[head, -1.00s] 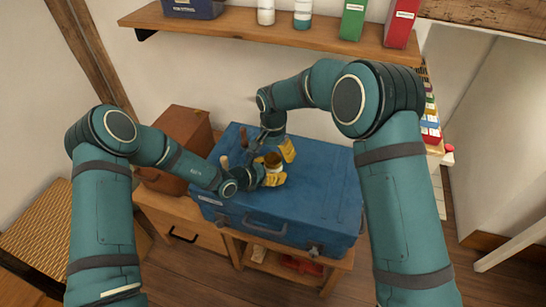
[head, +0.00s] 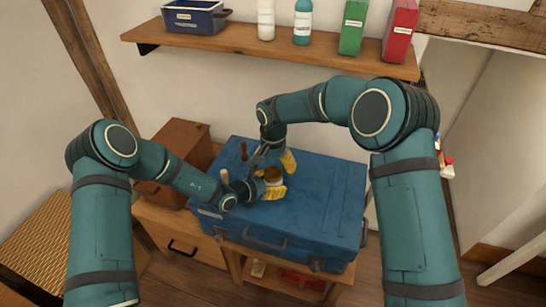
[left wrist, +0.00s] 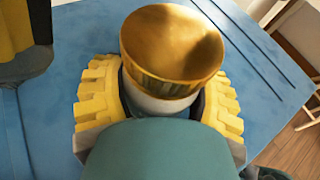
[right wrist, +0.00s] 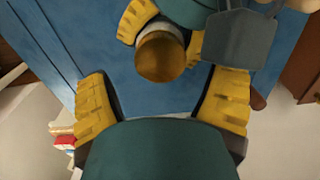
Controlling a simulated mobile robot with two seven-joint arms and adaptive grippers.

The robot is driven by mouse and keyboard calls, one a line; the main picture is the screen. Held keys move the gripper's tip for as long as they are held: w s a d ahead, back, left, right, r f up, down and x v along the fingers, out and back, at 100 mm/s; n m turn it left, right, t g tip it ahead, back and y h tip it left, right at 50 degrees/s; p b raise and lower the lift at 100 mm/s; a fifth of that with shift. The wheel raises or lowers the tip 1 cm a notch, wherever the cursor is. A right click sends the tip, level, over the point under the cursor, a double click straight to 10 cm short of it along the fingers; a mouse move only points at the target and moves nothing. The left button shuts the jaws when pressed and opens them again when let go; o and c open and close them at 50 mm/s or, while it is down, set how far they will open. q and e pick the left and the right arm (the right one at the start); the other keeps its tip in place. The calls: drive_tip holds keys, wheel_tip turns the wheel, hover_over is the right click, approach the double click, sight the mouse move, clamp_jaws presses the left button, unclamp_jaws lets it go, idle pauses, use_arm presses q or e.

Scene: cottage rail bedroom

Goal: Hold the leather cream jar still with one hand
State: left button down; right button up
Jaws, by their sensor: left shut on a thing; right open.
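The leather cream jar (head: 273,173), a pale jar with a gold lid, stands on the blue suitcase (head: 325,200). My left gripper (head: 268,188) is shut around its sides. In the left wrist view the gold lid (left wrist: 172,45) sits between the yellow fingers (left wrist: 160,108), with a bit of white body below it. My right gripper (head: 284,160) is open and empty just beside the jar, towards the wall. In the right wrist view the lid (right wrist: 160,58) lies ahead of the open fingers (right wrist: 160,100), apart from them.
Two tool-like handles (head: 244,151) (head: 224,176) show by the left gripper; what they belong to is hidden. A brown box (head: 178,143) stands left of the suitcase. A wall shelf (head: 240,42) with bottles and boxes hangs above. The suitcase's right part is clear.

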sight(273, 172)
drive_tip(key=shift+f, duration=1.55)
drive_tip(key=c, duration=1.3)
drive_tip(key=o, duration=1.3)
drive_tip(key=shift+r, duration=2.3)
use_arm(q)
unclamp_jaws()
drive_tip(key=shift+a, duration=0.1)
